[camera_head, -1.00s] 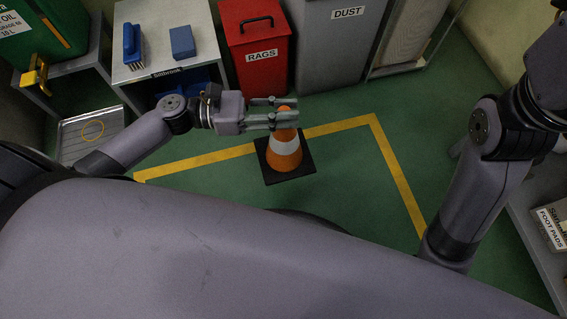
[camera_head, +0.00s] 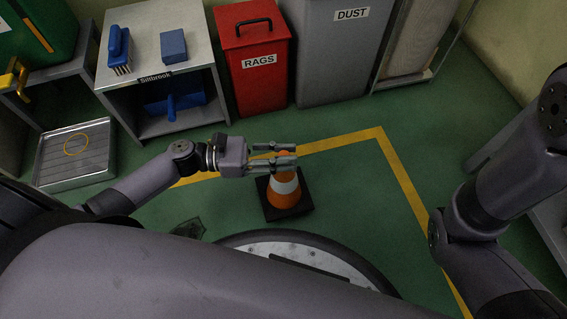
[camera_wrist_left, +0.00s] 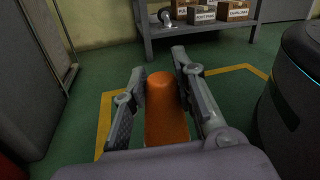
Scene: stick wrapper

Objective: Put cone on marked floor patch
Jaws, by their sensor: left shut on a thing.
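An orange cone (camera_head: 284,193) with a white band and a black square base stands upright. My left gripper (camera_head: 294,154) is shut on its upper part, with a finger on either side. In the left wrist view the cone's orange top (camera_wrist_left: 166,105) sits between both fingers (camera_wrist_left: 160,88). A yellow line (camera_head: 402,185) on the green floor forms a corner behind and right of the cone. The cone's base appears on the near side of the line's back stretch; I cannot tell whether it touches the floor. My right arm shows at the right, its gripper out of view.
A red RAGS bin (camera_head: 254,85) and a grey DUST bin (camera_head: 333,75) stand behind the line. Green floor right of the cone is clear.

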